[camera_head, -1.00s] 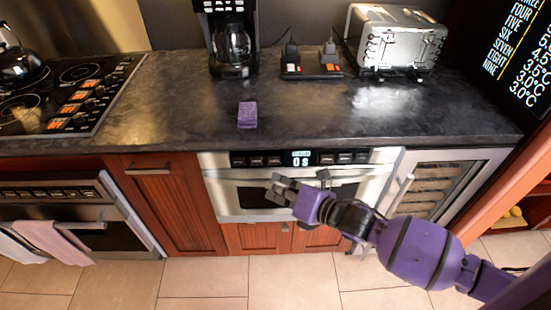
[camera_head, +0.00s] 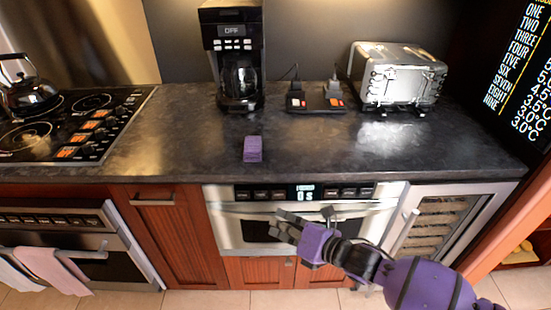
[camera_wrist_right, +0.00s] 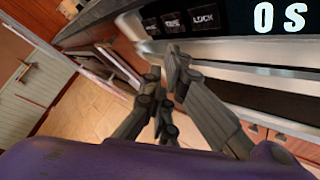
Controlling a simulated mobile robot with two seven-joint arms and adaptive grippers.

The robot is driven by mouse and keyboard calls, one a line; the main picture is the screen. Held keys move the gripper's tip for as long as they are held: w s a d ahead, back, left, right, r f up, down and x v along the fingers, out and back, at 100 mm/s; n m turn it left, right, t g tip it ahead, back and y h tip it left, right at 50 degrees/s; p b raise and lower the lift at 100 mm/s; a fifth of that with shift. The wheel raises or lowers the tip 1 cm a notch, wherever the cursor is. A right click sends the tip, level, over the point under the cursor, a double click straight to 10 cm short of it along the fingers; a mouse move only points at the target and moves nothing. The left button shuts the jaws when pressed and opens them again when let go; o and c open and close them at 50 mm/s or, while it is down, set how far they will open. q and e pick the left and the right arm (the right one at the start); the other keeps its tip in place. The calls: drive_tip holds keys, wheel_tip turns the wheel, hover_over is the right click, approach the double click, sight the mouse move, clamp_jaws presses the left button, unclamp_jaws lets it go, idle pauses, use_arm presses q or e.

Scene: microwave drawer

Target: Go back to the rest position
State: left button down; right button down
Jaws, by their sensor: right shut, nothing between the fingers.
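My right gripper (camera_head: 280,224) is in front of the built-in microwave drawer (camera_head: 233,232), below its control panel, on a purple arm that comes in from the lower right. It is shut and empty. In the right wrist view, its dark fingers (camera_wrist_right: 166,84) are close to the panel with its LOCK button and lit display (camera_wrist_right: 280,17). The microwave drawer looks closed. I cannot tell whether the fingers touch its front. My left gripper is not in view.
A purple block (camera_head: 252,149) lies on the dark countertop (camera_head: 190,130). A coffee maker (camera_head: 238,60), a toaster (camera_head: 398,75) and a stove (camera_head: 70,125) stand along the counter. A wine cooler (camera_head: 440,225) is to the right of the microwave. Tiled floor shows below.

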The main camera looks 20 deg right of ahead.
drive_tip(key=s+d+f+m+g+h+p, duration=0.1)
drive_tip(key=s+f+m, duration=0.3)
drive_tip(key=s+m, duration=0.7)
drive_tip(key=s+d+f+m+g+h+p, duration=0.1)
drive_tip(key=s+f+m, duration=0.4)
drive_tip(key=s+m, duration=0.5)
drive_tip(key=s+d+f+m+g+h+p, duration=0.1)
drive_tip(key=s+f+m+g+h+p, duration=0.1)
drive_tip(key=s+m, duration=0.9)
wheel_tip(320, 180, down, 3)
drive_tip(key=h+p, duration=0.1)
drive_tip(key=h, duration=0.2)
drive_tip(key=shift+s+d+r+m, duration=0.15)
drive_tip(key=shift+s+d+m, duration=0.15)
drive_tip(key=shift+d, duration=0.1)
